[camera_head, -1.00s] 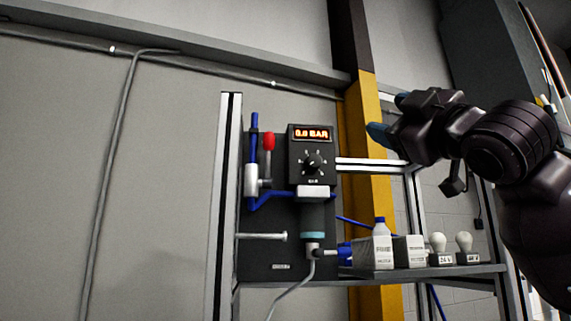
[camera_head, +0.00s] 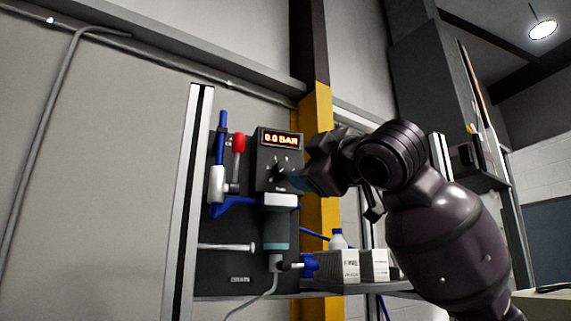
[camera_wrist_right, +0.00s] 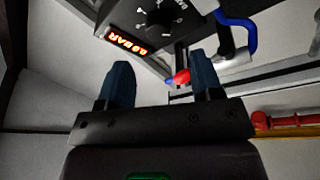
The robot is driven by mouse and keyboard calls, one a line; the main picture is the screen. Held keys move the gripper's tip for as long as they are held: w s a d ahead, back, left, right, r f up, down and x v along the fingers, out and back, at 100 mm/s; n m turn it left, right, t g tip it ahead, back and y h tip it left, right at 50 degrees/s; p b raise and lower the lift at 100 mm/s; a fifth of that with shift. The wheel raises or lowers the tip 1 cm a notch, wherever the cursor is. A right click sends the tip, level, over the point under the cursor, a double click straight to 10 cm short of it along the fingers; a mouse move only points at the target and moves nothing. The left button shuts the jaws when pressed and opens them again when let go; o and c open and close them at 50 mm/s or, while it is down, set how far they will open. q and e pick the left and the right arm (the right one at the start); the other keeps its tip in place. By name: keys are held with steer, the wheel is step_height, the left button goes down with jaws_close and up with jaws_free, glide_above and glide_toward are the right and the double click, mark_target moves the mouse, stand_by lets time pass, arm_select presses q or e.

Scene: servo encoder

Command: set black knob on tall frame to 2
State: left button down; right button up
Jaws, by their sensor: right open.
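The black knob (camera_head: 279,172) sits on the dark control box (camera_head: 264,182), below an orange display (camera_head: 281,140) that reads 0.0 BAR. The box is mounted on a tall metal frame (camera_head: 187,200). My right gripper (camera_head: 302,181) is just right of the knob and hides part of the box face. In the right wrist view the knob (camera_wrist_right: 157,22) shows beyond the fingertips with pale dial marks around it; its setting is too small to read. My right gripper (camera_wrist_right: 161,70) is open, with nothing between its blue fingers. My left gripper is not in view.
A red-tipped lever (camera_head: 238,143) and blue piping (camera_head: 222,130) are left of the box. A teal-banded cylinder (camera_head: 275,245) hangs below it. White boxes (camera_head: 338,265) and a bottle (camera_head: 338,240) stand on the shelf at lower right. A yellow column (camera_head: 318,220) stands behind.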

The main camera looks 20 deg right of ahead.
mark_target(285, 168)
steer(key=p+x, duration=0.1)
steer(key=x, duration=0.5)
steer(key=shift+w+r+p, duration=0.2)
steer(key=shift+w+p, duration=0.2)
steer(key=c, duration=0.9)
